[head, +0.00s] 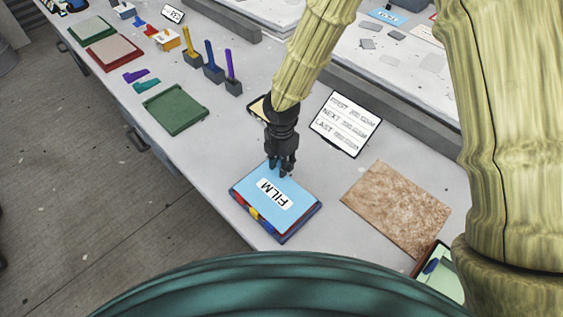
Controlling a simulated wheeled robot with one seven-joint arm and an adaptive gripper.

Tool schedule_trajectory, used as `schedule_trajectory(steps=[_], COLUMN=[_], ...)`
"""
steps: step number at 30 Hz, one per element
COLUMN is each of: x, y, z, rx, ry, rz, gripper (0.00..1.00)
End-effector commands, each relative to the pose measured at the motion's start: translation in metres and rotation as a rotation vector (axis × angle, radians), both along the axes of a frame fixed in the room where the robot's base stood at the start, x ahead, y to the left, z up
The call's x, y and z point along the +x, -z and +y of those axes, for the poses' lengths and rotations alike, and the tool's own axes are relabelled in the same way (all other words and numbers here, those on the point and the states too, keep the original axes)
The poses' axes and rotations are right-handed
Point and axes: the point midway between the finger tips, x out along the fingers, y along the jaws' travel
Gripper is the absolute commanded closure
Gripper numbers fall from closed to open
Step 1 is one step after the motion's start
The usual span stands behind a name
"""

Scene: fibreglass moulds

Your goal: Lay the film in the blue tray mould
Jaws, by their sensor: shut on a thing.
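The film (258,184) is a flat light-blue sheet with a white label reading FILM. It lies level over a stack near the table's front edge. My gripper (281,172) points down at the film's far edge and is shut on it. Under the film, a blue rim (284,239) shows along the front right, probably the blue tray mould. Dark red and yellow pieces also show along the stack's near side. The film hides the inside of the mould, so I cannot tell how deep it sits.
A white text card (345,124) stands behind. A green tray (175,109), a red tray (114,54) and upright coloured tools (212,63) are to the left.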

Motion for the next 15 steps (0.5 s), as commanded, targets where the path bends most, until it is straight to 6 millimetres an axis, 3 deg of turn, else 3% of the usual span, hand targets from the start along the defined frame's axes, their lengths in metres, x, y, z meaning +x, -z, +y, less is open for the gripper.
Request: schedule_trajectory(steps=[15], x=[-0.0001], y=[0.0088], z=[-0.0001], rx=[0.0], ry=[0.0], rz=[0.0], gripper=[0.87])
